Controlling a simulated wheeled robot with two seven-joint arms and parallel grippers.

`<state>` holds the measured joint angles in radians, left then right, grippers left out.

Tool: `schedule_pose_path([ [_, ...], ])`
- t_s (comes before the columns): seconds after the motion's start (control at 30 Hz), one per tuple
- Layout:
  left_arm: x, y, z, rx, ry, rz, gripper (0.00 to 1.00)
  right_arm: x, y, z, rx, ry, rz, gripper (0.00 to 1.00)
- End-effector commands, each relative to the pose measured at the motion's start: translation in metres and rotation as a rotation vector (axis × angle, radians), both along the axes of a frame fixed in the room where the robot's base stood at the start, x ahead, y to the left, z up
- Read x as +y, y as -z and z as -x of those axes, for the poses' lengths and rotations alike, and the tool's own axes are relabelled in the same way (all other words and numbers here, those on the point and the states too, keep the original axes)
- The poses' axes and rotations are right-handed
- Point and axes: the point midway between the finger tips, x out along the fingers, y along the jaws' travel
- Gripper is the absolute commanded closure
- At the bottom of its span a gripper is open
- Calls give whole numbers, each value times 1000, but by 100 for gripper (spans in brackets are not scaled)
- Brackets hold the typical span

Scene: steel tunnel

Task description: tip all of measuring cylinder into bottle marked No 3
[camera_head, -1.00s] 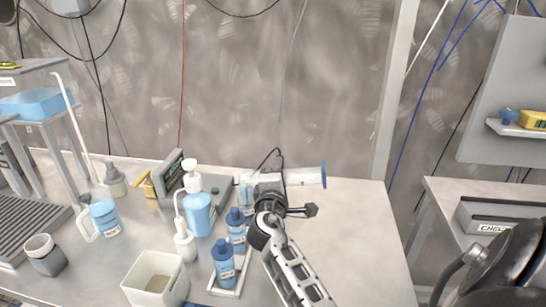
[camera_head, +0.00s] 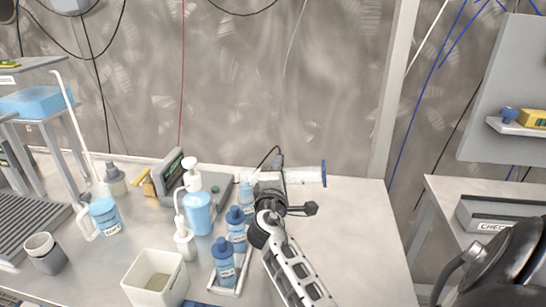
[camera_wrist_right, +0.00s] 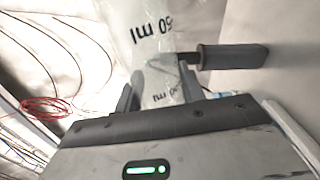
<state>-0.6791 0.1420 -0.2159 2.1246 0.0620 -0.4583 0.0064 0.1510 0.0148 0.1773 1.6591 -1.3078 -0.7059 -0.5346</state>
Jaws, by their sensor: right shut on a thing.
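My right gripper (camera_head: 268,192) is shut on the clear measuring cylinder (camera_head: 305,176), which lies nearly level, its blue-edged end to the right. In the right wrist view the cylinder (camera_wrist_right: 150,35), with "50 ml" print, sits between the fingers of the gripper (camera_wrist_right: 160,90). The cylinder's left end is near a pale blue bottle (camera_head: 246,187) at the back of a white rack, partly hidden by the gripper. I cannot tell whether liquid is flowing. Two blue-capped bottles (camera_head: 236,233) and (camera_head: 224,264) stand in front of it. Their label numbers are too small to read. My left gripper is not in view.
A pump bottle (camera_head: 199,212), a white wash bottle (camera_head: 184,244) and a square white tub (camera_head: 140,280) stand left of the rack. A grey device (camera_head: 178,175) is behind them. The bench (camera_head: 350,240) right of my arm is clear.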

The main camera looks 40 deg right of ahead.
Motion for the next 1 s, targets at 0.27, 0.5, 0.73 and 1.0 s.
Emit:
schedule_pose_path([
  [0.27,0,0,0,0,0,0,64,0,0,0,-1,0,1,86],
  [0.5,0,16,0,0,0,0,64,-2,6,2,-69,1,-57,86],
  [0.73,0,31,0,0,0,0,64,-5,8,5,-176,0,-151,86],
  [1.0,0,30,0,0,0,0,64,-5,6,6,-192,0,-165,86],
])
